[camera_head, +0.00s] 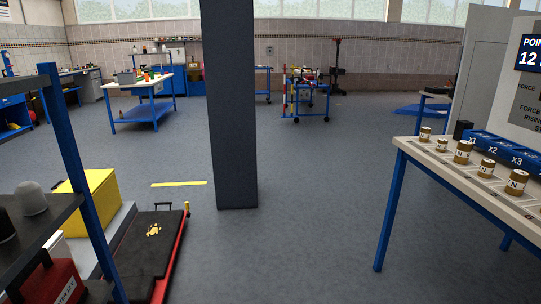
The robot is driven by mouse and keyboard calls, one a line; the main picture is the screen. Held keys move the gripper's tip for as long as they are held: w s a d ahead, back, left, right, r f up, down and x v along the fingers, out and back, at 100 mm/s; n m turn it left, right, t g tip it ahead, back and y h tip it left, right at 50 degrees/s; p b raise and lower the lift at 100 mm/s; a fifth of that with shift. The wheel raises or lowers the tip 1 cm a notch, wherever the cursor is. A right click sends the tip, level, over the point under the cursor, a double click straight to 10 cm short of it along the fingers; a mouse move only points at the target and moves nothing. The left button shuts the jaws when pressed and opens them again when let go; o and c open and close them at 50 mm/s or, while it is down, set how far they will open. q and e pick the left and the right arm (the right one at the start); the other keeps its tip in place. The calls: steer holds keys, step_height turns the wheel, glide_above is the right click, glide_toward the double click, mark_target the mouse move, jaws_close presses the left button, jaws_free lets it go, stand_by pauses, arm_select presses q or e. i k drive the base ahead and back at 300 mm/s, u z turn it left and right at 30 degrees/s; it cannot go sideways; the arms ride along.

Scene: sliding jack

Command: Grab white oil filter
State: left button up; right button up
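Neither of my grippers is in view. Nothing is touching the white filter.
A blue shelf post (80,170) rises just right of the filter. A red case (50,282) sits lower. A black-topped red creeper (150,250) lies on the floor. A dark pillar (228,100) stands mid-view. A blue-legged table (460,180) is at right. Floor between is clear.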

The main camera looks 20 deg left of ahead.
mark_target(32, 199)
steer(key=u, duration=1.05)
steer(key=i, duration=1.35)
steer(key=u, duration=1.55)
steer(key=i, duration=0.25)
steer(key=u, duration=0.05)
